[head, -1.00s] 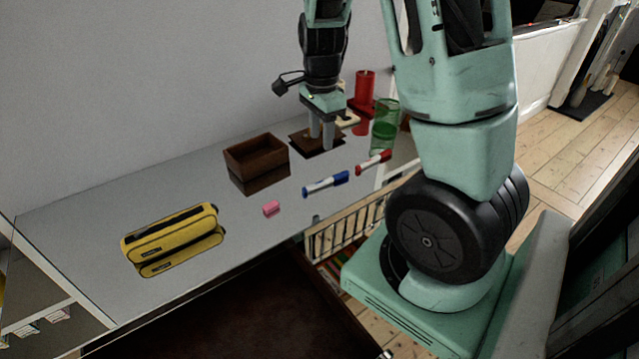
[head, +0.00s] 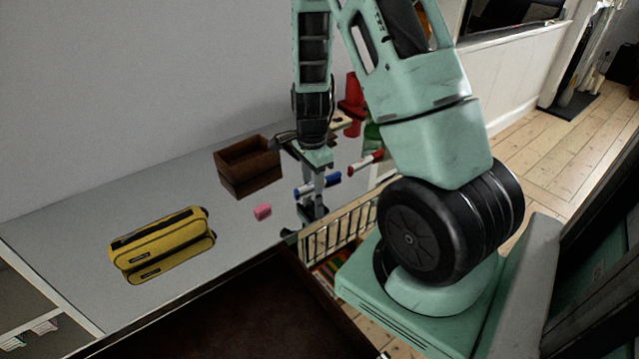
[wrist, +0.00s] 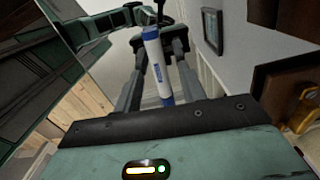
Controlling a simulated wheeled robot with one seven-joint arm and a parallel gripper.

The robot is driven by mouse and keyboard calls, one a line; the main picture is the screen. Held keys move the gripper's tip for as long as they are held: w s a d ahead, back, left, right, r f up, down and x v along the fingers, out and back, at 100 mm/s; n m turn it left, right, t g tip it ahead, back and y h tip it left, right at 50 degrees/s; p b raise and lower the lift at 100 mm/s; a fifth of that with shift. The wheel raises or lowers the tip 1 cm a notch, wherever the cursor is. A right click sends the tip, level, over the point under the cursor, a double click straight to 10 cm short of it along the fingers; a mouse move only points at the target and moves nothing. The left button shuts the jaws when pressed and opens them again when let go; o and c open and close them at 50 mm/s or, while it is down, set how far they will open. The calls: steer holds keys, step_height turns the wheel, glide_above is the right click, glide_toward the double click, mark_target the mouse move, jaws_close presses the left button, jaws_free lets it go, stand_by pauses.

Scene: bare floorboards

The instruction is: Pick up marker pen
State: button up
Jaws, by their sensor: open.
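A blue-and-white marker pen (head: 331,180) lies on the grey, glossy tabletop near its front edge. My gripper (head: 313,193) points down at it, and its fingers cover the pen's middle in the head view. In the wrist view the pen (wrist: 157,65) shows between the two open fingers of my gripper (wrist: 161,50). I cannot tell whether the fingers touch it. A second marker pen, red and white (head: 366,161), lies to the right and farther back.
A yellow pencil case (head: 160,245) is farther left, and a brown wooden box (head: 249,166) stands behind. A red candle (head: 354,88) and a green glass (head: 372,134) are partly hidden behind my arm.

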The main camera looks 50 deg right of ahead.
jaws_close()
